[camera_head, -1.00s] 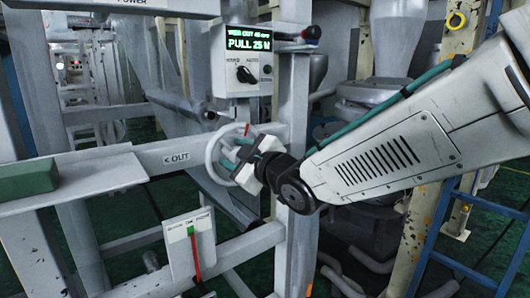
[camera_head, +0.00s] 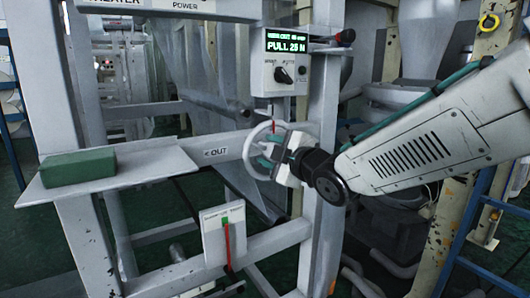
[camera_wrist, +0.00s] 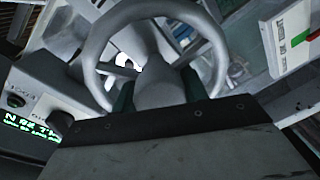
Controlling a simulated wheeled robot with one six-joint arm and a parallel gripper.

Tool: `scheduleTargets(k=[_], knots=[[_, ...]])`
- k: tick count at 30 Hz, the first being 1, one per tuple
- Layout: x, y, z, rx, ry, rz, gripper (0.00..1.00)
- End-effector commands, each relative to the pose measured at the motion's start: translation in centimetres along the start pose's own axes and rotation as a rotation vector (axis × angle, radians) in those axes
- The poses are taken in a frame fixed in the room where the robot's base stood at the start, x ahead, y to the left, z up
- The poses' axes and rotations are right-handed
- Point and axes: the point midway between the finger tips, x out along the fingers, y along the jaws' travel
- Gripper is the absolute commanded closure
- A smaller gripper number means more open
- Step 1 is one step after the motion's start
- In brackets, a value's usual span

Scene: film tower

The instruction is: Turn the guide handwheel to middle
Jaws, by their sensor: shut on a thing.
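The guide handwheel (camera_head: 250,158) is a pale grey ring with a hub, on the grey frame just right of the "OUT" label. My gripper (camera_head: 274,155) reaches it from the right, its teal fingers inside the ring. In the wrist view the handwheel rim (camera_wrist: 97,48) arches over my gripper (camera_wrist: 158,92), whose dark green fingers stand on either side of the hub and are shut on it. A white scale plate (camera_head: 212,232) with a green mark and a red pointer (camera_head: 228,245) sits below the wheel. The scale plate also shows at the upper right of the wrist view (camera_wrist: 275,45).
A control box (camera_head: 285,75) with a black knob and a green display reading "PULL 25 N" hangs above the wheel. A shelf (camera_head: 150,172) with a green block (camera_head: 78,167) juts out at left. Frame posts (camera_head: 325,200) stand close behind my gripper.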

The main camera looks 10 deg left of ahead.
Motion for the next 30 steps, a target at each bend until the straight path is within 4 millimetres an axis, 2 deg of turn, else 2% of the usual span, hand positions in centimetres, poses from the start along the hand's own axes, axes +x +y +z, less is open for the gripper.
scheduleTargets(k=[6,7,9,17,20,30], knots=[[-0.1,-0.3,0.2,0.002,-0.005,-0.006,0.98],[-0.1,-0.3,0.2,0.002,-0.005,-0.006,0.49],[-0.1,-0.3,0.2,0.002,-0.005,-0.005,0.36],[0.0,-0.1,0.0,0.002,-0.001,-0.003,0.36],[-0.7,-0.1,0.0,0.002,-0.002,-0.002,0.36],[-6.2,0.0,0.1,0.001,-0.003,-0.001,0.36]])
